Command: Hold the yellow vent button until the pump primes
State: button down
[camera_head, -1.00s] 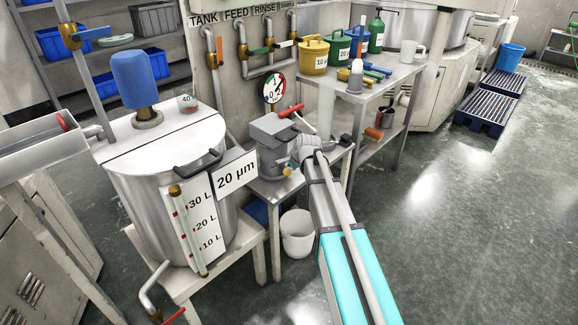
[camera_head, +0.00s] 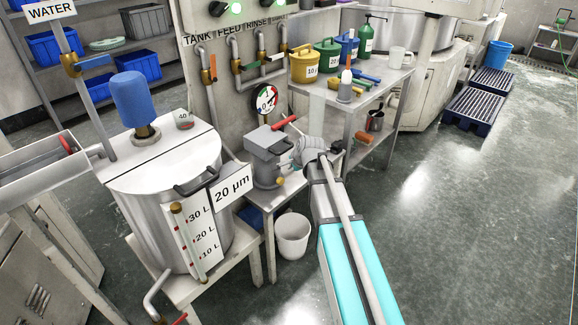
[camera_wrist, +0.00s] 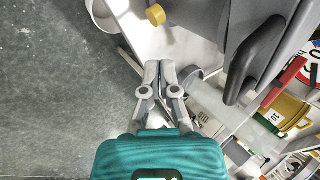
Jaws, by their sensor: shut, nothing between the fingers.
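The yellow vent button (camera_wrist: 156,15) is a small round cap on the side of the grey pump body (camera_wrist: 195,14), at the top of the wrist view. The pump (camera_head: 265,158) stands on a small metal table in the head view, with a red lever on top. My gripper (camera_wrist: 160,65) is shut and empty. Its fingertips appear below the button in the wrist view, with a visible gap between them.
A dial gauge (camera_head: 265,99) is above the pump. A steel tank (camera_head: 150,215) with a 20 µm sign (camera_head: 232,186) stands left. A white bucket (camera_head: 293,236) is on the floor below. A bench (camera_head: 385,80) with coloured pots is behind. Open floor lies right.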

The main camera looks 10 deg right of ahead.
jog(key=shift+s+d+r+p, duration=0.15)
jog(key=shift+s+r+p, duration=0.2)
jog(key=shift+r, duration=0.25)
jog(key=s+a+f+n+g+h, duration=0.1)
jog(key=s+f+n+g, duration=0.15)
jog(key=s+n, duration=0.7)
jog(key=s+a+f+n+g+h, duration=0.1)
jog(key=s+n+g, duration=0.35)
jog(key=s, duration=1.05)
notch_tip(320, 180, up, 18)
jog(key=p, duration=1.8)
jog(key=shift+s, duration=0.15)
